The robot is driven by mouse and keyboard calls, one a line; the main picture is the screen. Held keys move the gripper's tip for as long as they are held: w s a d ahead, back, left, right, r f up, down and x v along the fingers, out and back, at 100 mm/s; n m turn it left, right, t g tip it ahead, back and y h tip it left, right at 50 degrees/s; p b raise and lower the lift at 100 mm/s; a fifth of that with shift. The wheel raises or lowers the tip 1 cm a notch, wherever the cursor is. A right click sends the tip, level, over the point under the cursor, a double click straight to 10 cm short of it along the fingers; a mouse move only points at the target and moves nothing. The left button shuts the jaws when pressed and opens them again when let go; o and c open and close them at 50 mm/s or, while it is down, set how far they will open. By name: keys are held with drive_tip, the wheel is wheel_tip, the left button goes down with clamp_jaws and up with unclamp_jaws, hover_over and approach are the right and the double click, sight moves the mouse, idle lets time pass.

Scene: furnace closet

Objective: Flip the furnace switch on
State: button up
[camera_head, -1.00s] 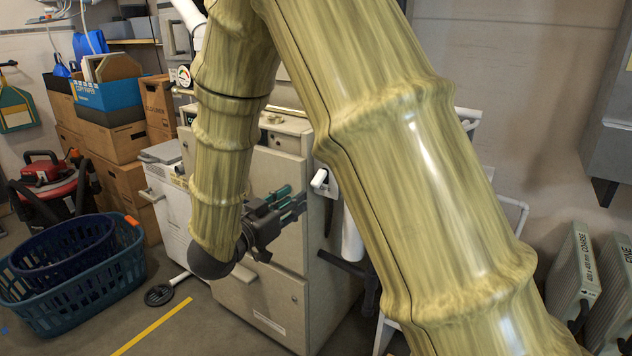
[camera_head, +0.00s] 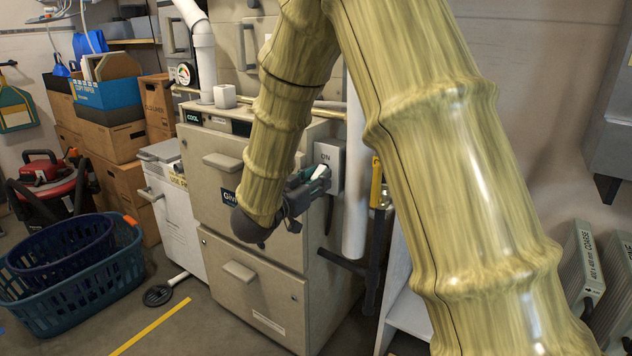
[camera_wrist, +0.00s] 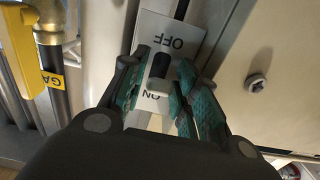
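The furnace switch is a light box on the furnace's right side. Its plate (camera_head: 329,157) reads ON at the top in the head view. In the wrist view the plate (camera_wrist: 178,32) appears upside down, with OFF above and ON below. A dark toggle (camera_wrist: 160,66) stands between the two words. My gripper (camera_head: 316,181) is at the front of the switch. In the wrist view its teal-padded fingers (camera_wrist: 163,78) are apart, one on each side of the toggle, with some plate visible between them. I cannot tell whether either finger touches the toggle.
The beige furnace cabinet (camera_head: 222,270) stands behind my gripper. A white vertical pipe (camera_head: 355,215) and a yellow-tagged gas pipe (camera_head: 377,183) are right of the switch. A screw head (camera_wrist: 256,84) shows on the panel nearby. Blue baskets (camera_head: 75,290) sit on the floor at left.

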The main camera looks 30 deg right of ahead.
clamp_jaws()
